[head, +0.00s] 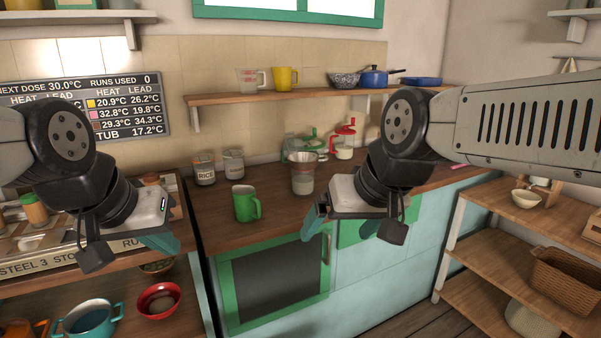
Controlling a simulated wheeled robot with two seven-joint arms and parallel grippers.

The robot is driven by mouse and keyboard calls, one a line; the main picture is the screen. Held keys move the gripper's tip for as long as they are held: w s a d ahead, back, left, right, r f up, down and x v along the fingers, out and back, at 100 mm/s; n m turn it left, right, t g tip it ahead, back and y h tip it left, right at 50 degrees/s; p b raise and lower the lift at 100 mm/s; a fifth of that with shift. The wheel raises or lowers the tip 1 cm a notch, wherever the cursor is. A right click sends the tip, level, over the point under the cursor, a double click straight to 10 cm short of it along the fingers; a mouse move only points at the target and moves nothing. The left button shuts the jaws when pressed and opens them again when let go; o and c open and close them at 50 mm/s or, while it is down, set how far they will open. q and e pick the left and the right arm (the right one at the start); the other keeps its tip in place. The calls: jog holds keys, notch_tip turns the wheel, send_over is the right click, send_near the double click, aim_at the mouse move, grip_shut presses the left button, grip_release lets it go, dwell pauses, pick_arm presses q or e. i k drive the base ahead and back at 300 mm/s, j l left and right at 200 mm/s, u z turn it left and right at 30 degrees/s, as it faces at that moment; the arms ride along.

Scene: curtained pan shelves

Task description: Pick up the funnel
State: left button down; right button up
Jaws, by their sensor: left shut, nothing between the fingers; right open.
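A wide-rimmed metal piece that looks like the funnel (303,157) sits on top of a clear jar (303,183) on the wooden counter. Its lower part is hard to make out. My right gripper (341,226) is open and empty, in front of the counter, nearer to me and a little right of the jar. My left gripper (160,243) is shut and empty, in front of the steel stove at the left, well away from the funnel. Neither gripper touches the funnel.
A green mug (245,204) stands left of the jar. Two labelled jars (204,170) stand behind it. A wooden shelf (220,98) with cups and pans hangs above.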

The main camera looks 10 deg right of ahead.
aim_at(298, 160)
jog(key=i+l+u, duration=0.2)
jog(key=i+l, duration=0.25)
jog(key=i+l+u, duration=0.2)
jog(key=i+l, duration=0.35)
jog(key=i+l+u, duration=0.2)
jog(key=i+l, duration=0.25)
jog(key=l, duration=0.15)
